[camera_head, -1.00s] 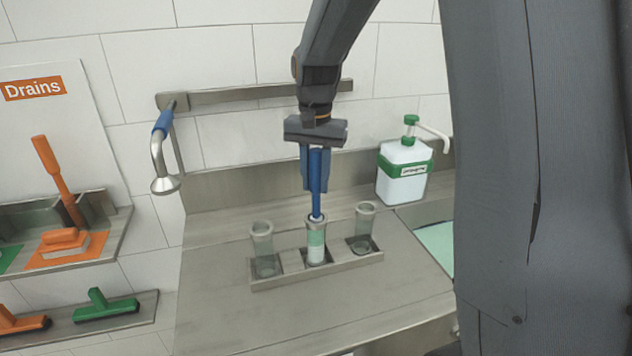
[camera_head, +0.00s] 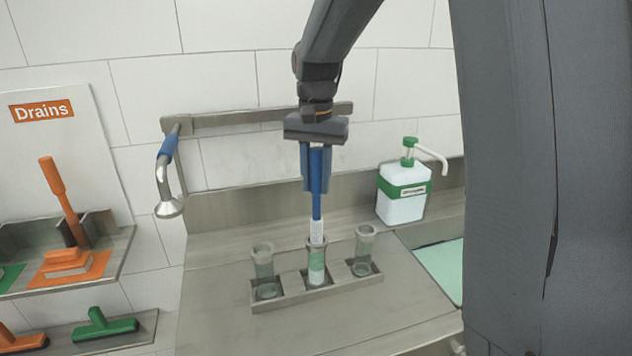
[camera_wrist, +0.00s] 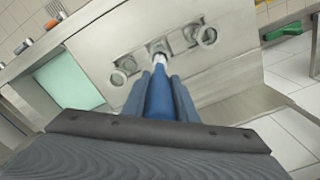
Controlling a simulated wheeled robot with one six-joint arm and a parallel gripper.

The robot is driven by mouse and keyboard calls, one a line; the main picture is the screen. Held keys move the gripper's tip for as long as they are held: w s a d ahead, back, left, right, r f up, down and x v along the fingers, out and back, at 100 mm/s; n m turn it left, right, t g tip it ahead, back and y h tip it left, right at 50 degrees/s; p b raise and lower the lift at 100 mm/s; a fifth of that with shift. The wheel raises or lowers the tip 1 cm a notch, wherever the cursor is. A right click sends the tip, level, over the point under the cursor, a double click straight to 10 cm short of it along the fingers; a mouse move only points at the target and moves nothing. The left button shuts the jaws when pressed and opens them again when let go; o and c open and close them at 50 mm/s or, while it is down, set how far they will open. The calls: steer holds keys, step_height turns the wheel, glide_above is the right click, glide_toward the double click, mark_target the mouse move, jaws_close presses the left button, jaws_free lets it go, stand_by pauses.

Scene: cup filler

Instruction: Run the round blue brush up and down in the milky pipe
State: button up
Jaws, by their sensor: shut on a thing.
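My gripper (camera_head: 316,170) is shut on the blue handle of the round brush (camera_head: 317,200) and holds it upright above the rack. The brush's pale bristle head is partly in the middle pipe (camera_head: 316,272), with its upper part showing above the rim. This pipe looks milky green-white, while the pipes on either side look clear. In the wrist view, the blue handle (camera_wrist: 160,95) runs from between my gripper's fingers (camera_wrist: 158,92) down to the middle pipe. The lower end of the bristles is hard to make out inside the pipe.
A clear pipe stands left (camera_head: 264,272) and another right (camera_head: 363,252) in the same metal rack (camera_head: 290,301). A soap bottle (camera_head: 402,205) stands at the back right, beside a sink (camera_head: 445,268). A spray head (camera_head: 169,206) hangs at the left. The front counter is clear.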

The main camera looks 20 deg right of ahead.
mark_target(316, 149)
steer(key=shift+f, duration=0.1)
steer(key=shift+f+b, duration=1.85)
steer(key=shift+f, duration=2.35)
steer(key=shift+r+p, duration=1.9)
steer(key=shift+r, duration=2.5)
steer(key=shift+r, duration=3.95)
